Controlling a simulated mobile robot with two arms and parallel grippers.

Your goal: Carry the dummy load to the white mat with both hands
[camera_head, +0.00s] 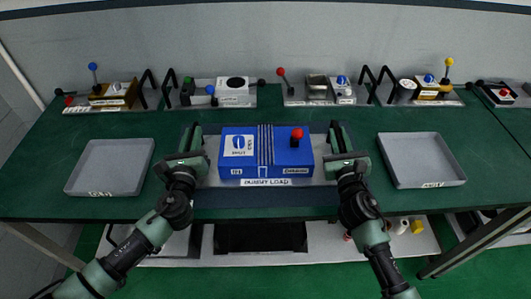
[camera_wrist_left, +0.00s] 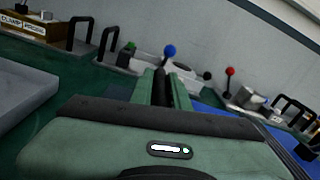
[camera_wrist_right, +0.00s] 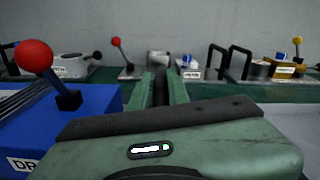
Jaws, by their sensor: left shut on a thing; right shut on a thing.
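The dummy load (camera_head: 265,152) is a blue box with a red ball-topped knob, on a light grey base labelled DUMMY LOAD. It is in the middle of the green table; its blue side also shows in the right wrist view (camera_wrist_right: 75,130). My left gripper (camera_head: 192,138) is at its left end and my right gripper (camera_head: 340,138) at its right end. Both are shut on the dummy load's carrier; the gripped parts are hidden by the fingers. I cannot clearly make out a white mat.
Grey trays stand left (camera_head: 110,167) and right (camera_head: 421,160) of the dummy load. Several handled plates with small devices line the back, including one with a red knob (camera_head: 283,75). A dark strip (camera_head: 262,200) runs along the table front. Bare green table lies between these.

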